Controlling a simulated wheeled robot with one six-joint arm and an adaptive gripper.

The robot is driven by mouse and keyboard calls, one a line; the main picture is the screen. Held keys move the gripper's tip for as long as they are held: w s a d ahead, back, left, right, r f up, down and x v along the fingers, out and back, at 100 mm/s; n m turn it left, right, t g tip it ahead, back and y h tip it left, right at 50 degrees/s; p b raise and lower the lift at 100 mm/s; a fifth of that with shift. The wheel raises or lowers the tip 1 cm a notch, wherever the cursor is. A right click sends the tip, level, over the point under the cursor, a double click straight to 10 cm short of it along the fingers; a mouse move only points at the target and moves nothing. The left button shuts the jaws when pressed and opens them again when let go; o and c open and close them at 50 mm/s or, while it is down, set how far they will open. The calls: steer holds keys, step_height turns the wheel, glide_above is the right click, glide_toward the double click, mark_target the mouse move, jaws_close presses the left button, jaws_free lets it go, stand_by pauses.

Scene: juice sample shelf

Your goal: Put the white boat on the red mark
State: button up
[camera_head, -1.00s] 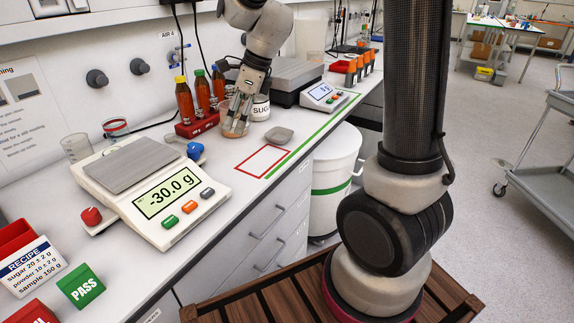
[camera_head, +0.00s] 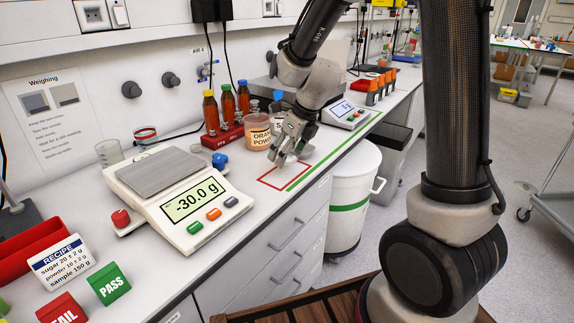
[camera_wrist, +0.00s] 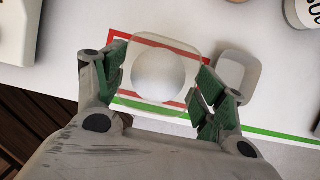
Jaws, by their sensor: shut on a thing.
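The white boat (camera_wrist: 158,75) is a small translucent dish with a round pale bottom, between my fingers in the wrist view. My gripper (camera_wrist: 160,88) is shut on it. The red mark (camera_wrist: 122,36) is a red rectangle outline on the white bench, and the boat overlaps it in this view. I cannot tell its height above the bench. In the head view my gripper (camera_head: 283,156) points down at the back part of the red mark (camera_head: 271,185), and my fingers mostly hide the boat there.
A grey-white dish (camera_wrist: 238,72) lies just right of the mark. A green line (camera_wrist: 270,134) runs along the bench front. The scale (camera_head: 180,195) reads -30.0 g at left. An orange powder jar (camera_head: 257,132) and a bottle rack (camera_head: 223,137) stand behind.

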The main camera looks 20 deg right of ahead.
mark_target(288, 160)
steer(key=shift+f, duration=1.95)
steer(key=shift+f, duration=0.15)
steer(key=o, duration=1)
